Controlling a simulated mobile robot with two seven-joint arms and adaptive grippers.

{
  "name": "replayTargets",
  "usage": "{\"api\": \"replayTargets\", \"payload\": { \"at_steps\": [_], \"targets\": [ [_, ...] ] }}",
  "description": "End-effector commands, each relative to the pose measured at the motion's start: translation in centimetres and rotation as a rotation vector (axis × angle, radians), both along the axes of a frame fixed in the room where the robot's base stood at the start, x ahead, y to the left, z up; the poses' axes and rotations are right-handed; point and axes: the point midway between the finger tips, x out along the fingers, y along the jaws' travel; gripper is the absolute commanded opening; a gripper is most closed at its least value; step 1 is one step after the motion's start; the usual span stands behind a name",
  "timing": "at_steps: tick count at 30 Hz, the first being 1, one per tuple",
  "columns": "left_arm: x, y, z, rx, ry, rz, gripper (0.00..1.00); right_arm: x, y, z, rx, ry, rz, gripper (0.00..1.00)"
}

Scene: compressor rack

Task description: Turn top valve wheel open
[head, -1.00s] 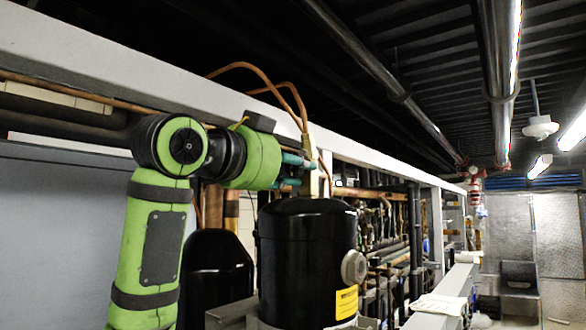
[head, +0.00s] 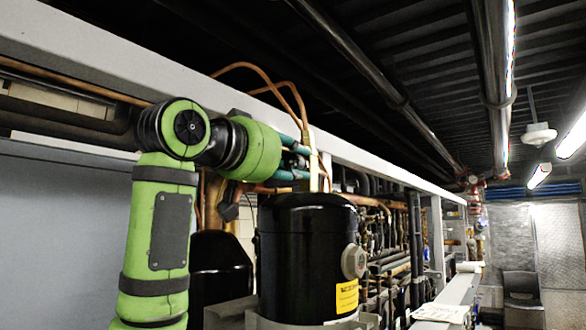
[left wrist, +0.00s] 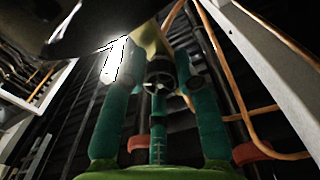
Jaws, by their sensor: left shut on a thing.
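My left gripper (head: 304,163) reaches in from the left, above the black compressor, with its teal fingers against a pale upright valve body (head: 314,165). In the left wrist view, the fingers rise on both sides of a small dark round part (left wrist: 160,72), which looks like the top valve wheel, in front of a yellowish body (left wrist: 153,42). The gripper is shut on this wheel, though the exact contact is dim. In the head view the wheel is hidden by the fingers. My right gripper is not in view.
The black compressor (head: 305,255) with a yellow label stands just below the gripper. Thin copper pipes (head: 270,85) arch above it. A pale frame beam (head: 120,70) runs behind the arm. A second black tank (head: 220,270) stands at the left. The aisle at the right is clear.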

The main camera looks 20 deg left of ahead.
Motion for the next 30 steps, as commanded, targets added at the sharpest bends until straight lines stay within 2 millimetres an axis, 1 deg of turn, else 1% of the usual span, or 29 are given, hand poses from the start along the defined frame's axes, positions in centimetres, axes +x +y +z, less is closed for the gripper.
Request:
{"api": "replayTargets", "payload": {
  "at_steps": [1, 30],
  "targets": [
    [0.2, -0.1, -0.6, -0.038, 0.028, -0.002, 0.0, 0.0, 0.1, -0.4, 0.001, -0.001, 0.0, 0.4],
    [0.2, -0.5, -0.6, -0.901, 0.346, -0.003, 0.0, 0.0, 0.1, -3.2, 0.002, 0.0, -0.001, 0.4]
  ]
}}
